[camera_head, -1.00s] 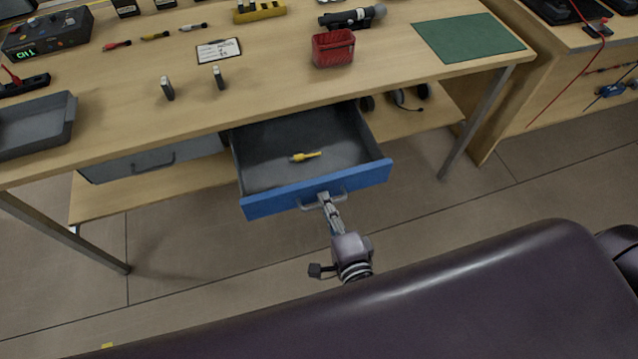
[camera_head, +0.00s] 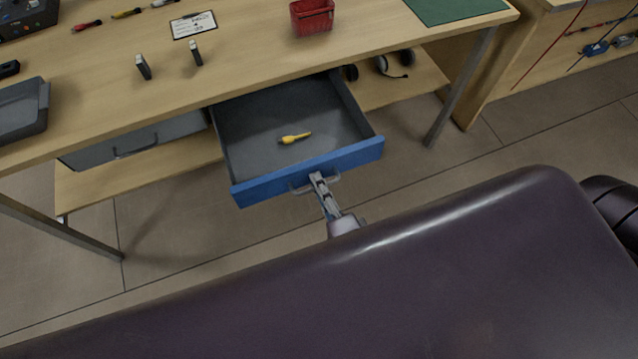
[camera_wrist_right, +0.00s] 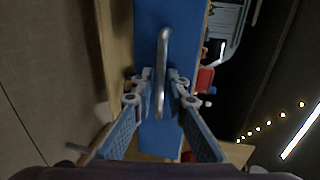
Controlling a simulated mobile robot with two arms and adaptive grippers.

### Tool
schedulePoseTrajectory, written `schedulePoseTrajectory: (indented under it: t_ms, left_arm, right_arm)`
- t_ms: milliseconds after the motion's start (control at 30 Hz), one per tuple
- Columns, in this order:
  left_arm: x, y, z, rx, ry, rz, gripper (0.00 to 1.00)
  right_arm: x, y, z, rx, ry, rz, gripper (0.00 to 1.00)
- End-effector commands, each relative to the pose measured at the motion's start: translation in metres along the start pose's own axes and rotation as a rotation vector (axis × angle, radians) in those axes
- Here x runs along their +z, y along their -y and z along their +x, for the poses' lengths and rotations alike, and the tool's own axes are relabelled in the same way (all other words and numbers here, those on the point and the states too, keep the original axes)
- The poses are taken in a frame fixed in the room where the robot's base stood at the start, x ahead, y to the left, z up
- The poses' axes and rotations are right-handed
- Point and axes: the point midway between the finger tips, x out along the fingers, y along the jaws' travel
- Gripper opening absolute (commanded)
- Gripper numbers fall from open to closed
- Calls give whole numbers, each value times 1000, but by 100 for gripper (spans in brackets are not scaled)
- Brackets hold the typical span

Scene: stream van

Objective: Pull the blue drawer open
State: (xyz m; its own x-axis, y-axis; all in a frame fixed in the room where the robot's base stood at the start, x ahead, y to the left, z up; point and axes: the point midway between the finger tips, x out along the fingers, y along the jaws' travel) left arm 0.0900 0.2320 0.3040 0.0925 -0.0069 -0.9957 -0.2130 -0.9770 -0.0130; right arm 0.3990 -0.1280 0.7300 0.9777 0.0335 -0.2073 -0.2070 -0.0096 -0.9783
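The blue drawer (camera_head: 310,171) under the workbench stands well open, its grey inside showing. A yellow-handled tool (camera_head: 294,137) lies on its floor. The metal bar handle (camera_head: 300,189) is on the blue front. My right gripper (camera_head: 318,180) is at the handle. In the right wrist view the handle (camera_wrist_right: 163,60) runs between the two fingers of the right gripper (camera_wrist_right: 161,85), which close in on it from both sides against the blue front (camera_wrist_right: 182,20). Finger contact is hard to make out. My left gripper is not in view.
A second, grey drawer (camera_head: 150,142) sits shut to the left. The wooden bench top (camera_head: 240,62) holds a red basket (camera_head: 311,16), a grey tray (camera_head: 22,112) and a label card (camera_head: 194,25). A bench leg (camera_head: 462,88) stands to the right. Bare floor (camera_head: 180,225) lies in front.

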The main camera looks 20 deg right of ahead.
Motion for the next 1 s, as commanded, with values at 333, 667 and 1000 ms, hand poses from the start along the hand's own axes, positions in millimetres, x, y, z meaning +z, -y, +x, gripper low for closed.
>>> schedulePoseTrajectory:
  t_ms: [333, 667, 1000]
  left_arm:
    - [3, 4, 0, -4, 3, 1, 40]
    - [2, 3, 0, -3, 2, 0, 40]
    - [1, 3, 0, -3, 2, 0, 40]
  right_arm:
    - [0, -1, -29, 4, 3, -1, 13]
    - [0, -1, -96, 3, 2, -1, 13]
    - [0, 0, -120, 0, 0, 1, 13]
